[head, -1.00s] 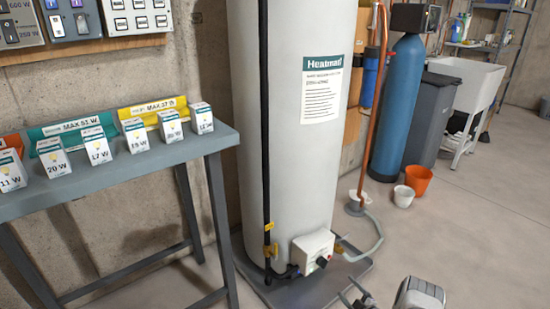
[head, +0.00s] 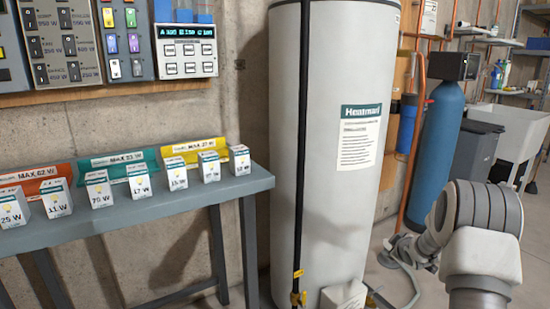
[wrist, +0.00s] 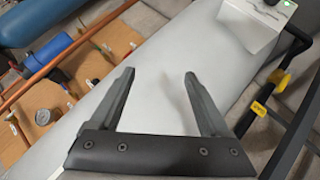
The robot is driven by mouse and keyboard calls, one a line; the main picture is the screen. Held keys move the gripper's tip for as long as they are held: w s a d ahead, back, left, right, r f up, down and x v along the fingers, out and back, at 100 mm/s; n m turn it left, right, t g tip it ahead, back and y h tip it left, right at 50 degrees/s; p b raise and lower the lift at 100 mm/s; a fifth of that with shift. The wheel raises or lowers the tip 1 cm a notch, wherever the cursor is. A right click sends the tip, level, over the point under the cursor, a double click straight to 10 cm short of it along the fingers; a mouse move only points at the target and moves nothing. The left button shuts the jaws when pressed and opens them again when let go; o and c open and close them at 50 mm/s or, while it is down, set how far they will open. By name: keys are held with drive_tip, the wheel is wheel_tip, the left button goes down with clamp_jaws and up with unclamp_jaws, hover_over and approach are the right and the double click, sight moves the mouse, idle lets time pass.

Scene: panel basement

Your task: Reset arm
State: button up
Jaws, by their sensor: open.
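My gripper (wrist: 160,95) is open and empty in the wrist view, its two dark fingers apart in front of the white water heater. In the head view my arm is folded at the lower right, and its gripper fingers cannot be made out there. The tall white water heater (head: 325,215) stands left of my arm, with a "Heatmad" label (head: 359,135). In the wrist view the heater (wrist: 165,55) runs slantwise behind the fingers. I see no gap size between fingers and heater clearly.
A grey bench (head: 120,218) on the left holds several small white bulb boxes (head: 100,190) before red, teal and yellow wattage signs. Control panels (head: 185,50) hang above. A blue tank (head: 437,150), copper pipes (head: 415,150) and a white sink (head: 513,122) stand at the right.

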drive_tip(key=s+a+r+m+g, duration=0.1)
drive_tip(key=s+a+r+m, duration=0.1)
drive_tip(key=s+a+r, duration=0.55)
drive_tip(key=s+a+r+m+g, duration=0.1)
drive_tip(key=s+a+r+m, duration=0.25)
drive_tip(key=s+r, duration=0.7)
drive_tip(key=s+a+r+m+g+y, duration=0.1)
drive_tip(key=s+a, duration=0.3)
drive_tip(key=s, duration=0.5)
drive_tip(key=s+a+r+m+g, duration=0.1)
drive_tip(key=s+a, duration=0.3)
drive_tip(key=s, duration=0.5)
drive_tip(key=s+a+r+m+g+y, duration=0.1)
drive_tip(key=s+a+r, duration=0.1)
drive_tip(key=s+a, duration=0.45)
wheel_tip(320, 180, up, 28)
drive_tip(key=s+d+p, duration=0.2)
drive_tip(key=p, duration=2.6)
drive_tip(key=shift+g+p, duration=0.3)
